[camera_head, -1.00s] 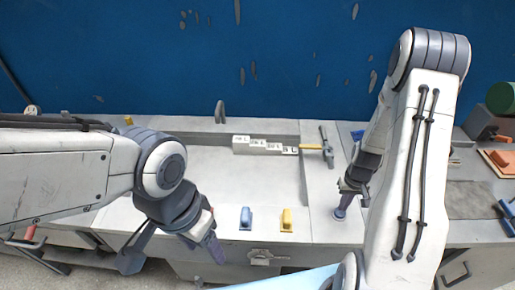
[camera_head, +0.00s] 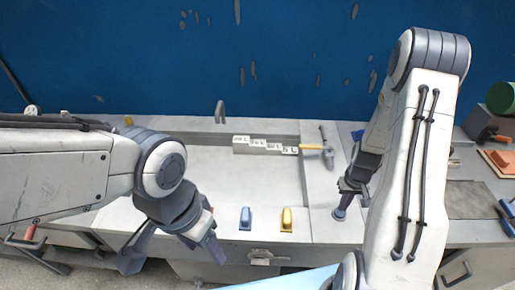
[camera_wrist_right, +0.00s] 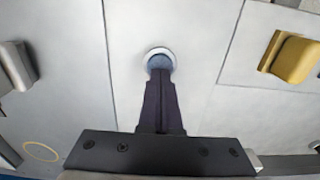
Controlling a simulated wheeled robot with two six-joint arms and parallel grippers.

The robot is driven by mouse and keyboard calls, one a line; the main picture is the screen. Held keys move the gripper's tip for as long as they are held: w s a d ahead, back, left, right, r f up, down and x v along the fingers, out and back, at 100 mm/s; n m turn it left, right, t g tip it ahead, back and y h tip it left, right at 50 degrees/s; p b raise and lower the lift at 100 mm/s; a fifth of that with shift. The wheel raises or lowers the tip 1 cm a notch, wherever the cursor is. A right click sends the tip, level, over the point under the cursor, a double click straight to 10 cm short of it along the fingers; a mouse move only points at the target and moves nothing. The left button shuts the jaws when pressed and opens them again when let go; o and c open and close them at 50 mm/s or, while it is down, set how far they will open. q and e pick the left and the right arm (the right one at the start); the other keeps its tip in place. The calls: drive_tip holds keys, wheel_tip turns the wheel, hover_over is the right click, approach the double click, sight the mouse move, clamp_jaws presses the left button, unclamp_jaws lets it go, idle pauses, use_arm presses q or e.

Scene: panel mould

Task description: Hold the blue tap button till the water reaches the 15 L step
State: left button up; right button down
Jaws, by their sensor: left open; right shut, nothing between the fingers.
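The blue tap button (camera_wrist_right: 159,61) shows in the right wrist view as a round blue cap in a pale ring, partly hidden by my fingers. My right gripper (camera_wrist_right: 160,78) is shut and empty, its fingertips at the button and seemingly touching it. In the head view my right gripper (camera_head: 340,212) points down on the counter right of the basin. The basin (camera_head: 306,170) has a row of labelled litre steps (camera_head: 265,146) at its back and a grey tap (camera_head: 220,112) behind it. The water level is hard to tell. My left gripper (camera_head: 172,253) is open and empty at the front left.
A blue block-like piece (camera_head: 245,218) and a yellow one (camera_head: 287,219) stand on the front rim. A yellow-handled tool (camera_head: 326,149) lies at the basin's back right corner. Tools and a green cylinder (camera_head: 502,98) are at the far right.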

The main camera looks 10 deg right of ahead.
drive_tip(key=shift+f, duration=0.1)
drive_tip(key=shift+f+b, duration=0.75)
drive_tip(key=shift+f, duration=0.2)
idle(7.0)
